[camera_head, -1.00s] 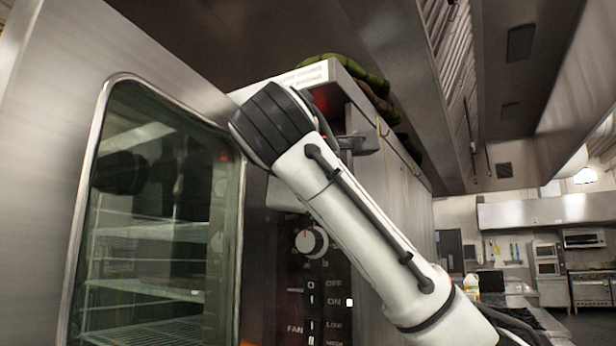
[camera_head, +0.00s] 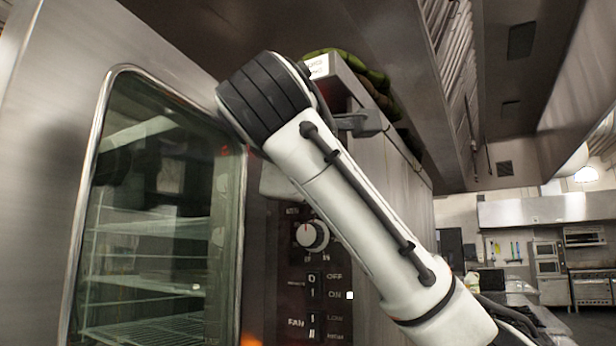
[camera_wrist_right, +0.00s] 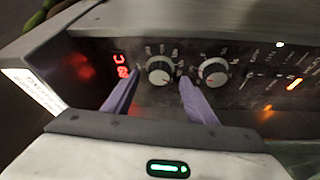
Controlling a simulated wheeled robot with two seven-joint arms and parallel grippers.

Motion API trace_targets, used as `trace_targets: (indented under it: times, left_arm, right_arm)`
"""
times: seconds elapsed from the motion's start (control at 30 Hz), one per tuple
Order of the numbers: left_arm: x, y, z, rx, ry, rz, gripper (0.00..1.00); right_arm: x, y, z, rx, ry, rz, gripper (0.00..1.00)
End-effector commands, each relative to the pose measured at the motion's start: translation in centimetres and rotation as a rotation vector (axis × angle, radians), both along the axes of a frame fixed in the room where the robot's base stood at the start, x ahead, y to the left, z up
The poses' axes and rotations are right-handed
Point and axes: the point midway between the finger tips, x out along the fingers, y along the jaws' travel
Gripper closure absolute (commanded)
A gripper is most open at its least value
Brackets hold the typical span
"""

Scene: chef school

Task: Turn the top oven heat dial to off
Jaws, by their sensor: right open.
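In the head view my right arm covers the top dial and the fingers. A second dial (camera_wrist_right: 213,72) sits outside the fingers; it also shows in the head view (camera_head: 312,236) below my arm. My left gripper is out of view.
The oven's glass door (camera_head: 160,220) stands at the left, with wire racks behind it. Rocker switches (camera_head: 315,285) lie below the second dial. Green cloth-like items (camera_head: 370,78) rest on the oven top. A kitchen aisle opens at the right.

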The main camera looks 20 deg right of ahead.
Motion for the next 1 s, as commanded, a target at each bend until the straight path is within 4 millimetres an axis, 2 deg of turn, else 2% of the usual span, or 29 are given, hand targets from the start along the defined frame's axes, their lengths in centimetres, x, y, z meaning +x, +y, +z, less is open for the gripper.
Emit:
trace_targets:
  times: [0.2, 0.4, 0.83, 0.93, 1.0]
  left_arm:
    - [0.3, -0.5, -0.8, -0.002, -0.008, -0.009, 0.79]
    - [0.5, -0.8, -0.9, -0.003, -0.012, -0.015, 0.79]
    - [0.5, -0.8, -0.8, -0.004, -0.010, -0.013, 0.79]
    - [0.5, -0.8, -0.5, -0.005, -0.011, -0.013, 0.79]
    - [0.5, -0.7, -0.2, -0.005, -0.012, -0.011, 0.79]
  right_arm:
    - [-3.9, 2.3, -0.4, -0.002, -0.004, 0.003, 0.48]
    - [-6.0, 3.4, -0.4, 0.000, -0.002, 0.002, 0.48]
    - [-6.3, 3.8, -0.4, 0.010, -0.009, 0.005, 0.48]
    - [-6.2, 4.5, -0.5, 0.082, -0.063, 0.038, 0.48]
    - [-6.3, 5.5, -0.7, 0.193, -0.138, 0.084, 0.48]
